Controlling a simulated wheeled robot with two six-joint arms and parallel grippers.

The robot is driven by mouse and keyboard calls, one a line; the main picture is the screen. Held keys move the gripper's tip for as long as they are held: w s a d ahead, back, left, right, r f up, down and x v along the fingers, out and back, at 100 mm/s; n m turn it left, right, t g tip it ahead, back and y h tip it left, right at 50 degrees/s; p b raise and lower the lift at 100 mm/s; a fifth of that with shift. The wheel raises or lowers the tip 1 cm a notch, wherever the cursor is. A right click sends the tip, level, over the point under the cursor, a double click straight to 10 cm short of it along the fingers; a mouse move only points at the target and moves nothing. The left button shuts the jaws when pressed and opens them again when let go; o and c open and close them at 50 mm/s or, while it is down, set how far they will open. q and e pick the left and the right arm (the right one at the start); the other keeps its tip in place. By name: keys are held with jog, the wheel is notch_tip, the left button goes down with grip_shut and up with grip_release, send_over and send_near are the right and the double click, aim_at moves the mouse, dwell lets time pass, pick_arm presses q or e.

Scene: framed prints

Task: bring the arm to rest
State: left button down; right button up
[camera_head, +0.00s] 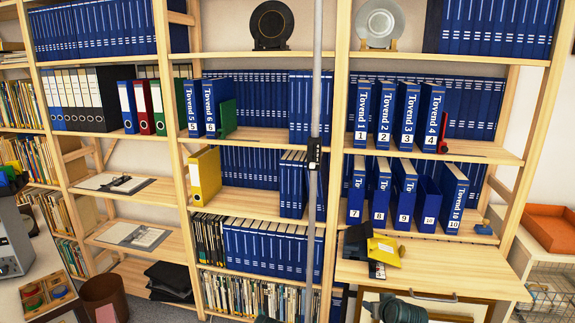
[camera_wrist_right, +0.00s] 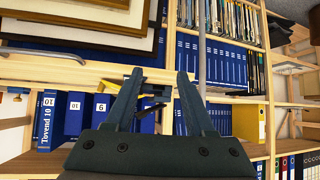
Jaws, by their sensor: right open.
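My right gripper (camera_wrist_right: 158,75) shows in the right wrist view with its two dark fingers spread apart and nothing held between them. It faces the shelving, which appears upside down there. Small dark items show behind the fingers, and their distance from the fingers is unclear. In the head view, a dark rounded part of my arm (camera_head: 402,311) shows at the bottom edge, in front of the fold-down shelf. My left gripper is not in view.
Blue numbered binders (camera_head: 357,190) stand on the right shelves. A fold-down wooden shelf (camera_head: 440,268) juts out below them, holding a yellow and black object (camera_head: 384,251). A grey vertical pole (camera_head: 316,75) crosses the middle. A brown bin (camera_head: 103,296) stands lower left.

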jog(key=s+a+f+n+g, duration=0.1)
jog(key=s+a+f+g, duration=0.2)
jog(key=s+a, duration=0.3)
jog(key=s+a+f+n+g+h, duration=0.1)
jog(key=s+a+f+n+g, duration=0.1)
jog(key=s+a+g, duration=0.35)
jog(key=s+a+f+n+g, duration=0.1)
jog(key=s+a+f, duration=0.2)
jog(key=s+a, duration=0.5)
notch_tip(320, 180, up, 16)
jog(key=p, duration=1.6)
jog(key=shift+s+d+r+g, duration=0.25)
jog(key=shift+s+g, duration=0.1)
jog(key=shift+s, duration=0.1)
